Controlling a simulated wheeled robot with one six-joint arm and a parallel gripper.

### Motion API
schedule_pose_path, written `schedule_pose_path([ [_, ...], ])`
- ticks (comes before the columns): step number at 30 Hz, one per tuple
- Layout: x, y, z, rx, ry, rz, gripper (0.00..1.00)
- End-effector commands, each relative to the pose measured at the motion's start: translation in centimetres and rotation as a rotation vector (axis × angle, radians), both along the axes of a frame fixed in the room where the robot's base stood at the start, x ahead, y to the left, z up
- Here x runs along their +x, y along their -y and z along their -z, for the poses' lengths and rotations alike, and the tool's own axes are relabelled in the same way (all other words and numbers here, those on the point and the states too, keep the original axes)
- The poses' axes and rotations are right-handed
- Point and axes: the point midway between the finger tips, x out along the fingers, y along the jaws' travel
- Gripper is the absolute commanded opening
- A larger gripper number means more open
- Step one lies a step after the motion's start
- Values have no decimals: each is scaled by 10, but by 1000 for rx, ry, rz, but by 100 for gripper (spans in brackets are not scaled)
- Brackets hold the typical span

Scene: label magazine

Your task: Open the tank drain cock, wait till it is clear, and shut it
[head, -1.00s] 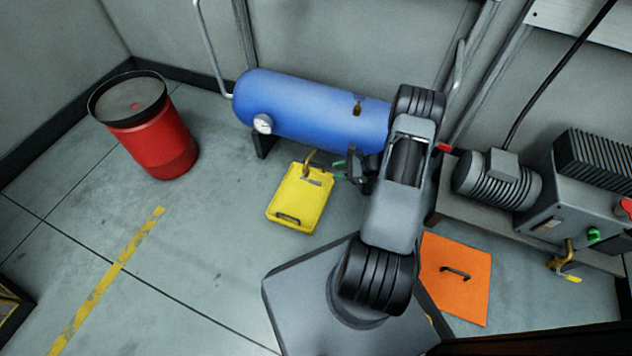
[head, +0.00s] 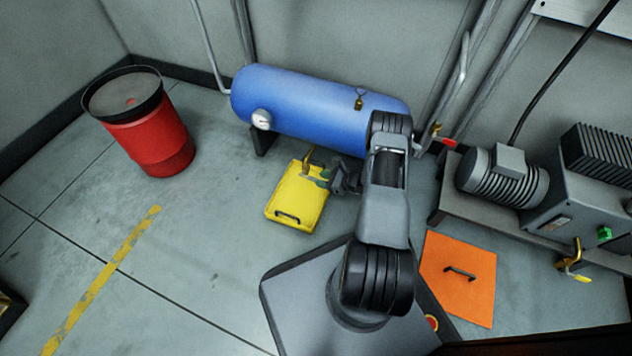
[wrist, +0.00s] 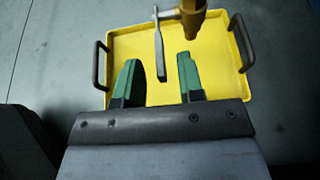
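A blue tank (head: 300,103) lies along the wall with a round gauge (head: 262,119) at its left end. The brass drain cock (head: 309,158) hangs below it, over a yellow tray (head: 295,202). In the wrist view the brass cock body (wrist: 193,20) is at the top, and its grey lever (wrist: 159,62) points down toward my gripper. My gripper (wrist: 160,77) is open, with its two green fingertips apart. The lever's end lies between the fingertips in the picture; I see no contact. No liquid shows in the tray (wrist: 213,66).
A red drum (head: 150,140) stands at the left. An orange panel with a handle (head: 458,278) lies on the floor at the right, near a motor and pump unit (head: 505,180). A red-handled valve (head: 437,138) is right of the tank. Floor left of the tray is clear.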

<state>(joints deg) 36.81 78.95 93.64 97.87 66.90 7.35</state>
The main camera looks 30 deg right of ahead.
Motion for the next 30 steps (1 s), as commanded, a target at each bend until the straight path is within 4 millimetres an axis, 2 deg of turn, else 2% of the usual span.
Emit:
schedule_pose_path([
  [3, 10, -10, 8, -1, -1, -3, 35],
  [9, 20, -19, 12, -1, 0, -1, 35],
  [20, 23, -21, 12, 0, 0, 0, 35],
  [30, 22, -21, 12, 0, 0, 0, 4],
])
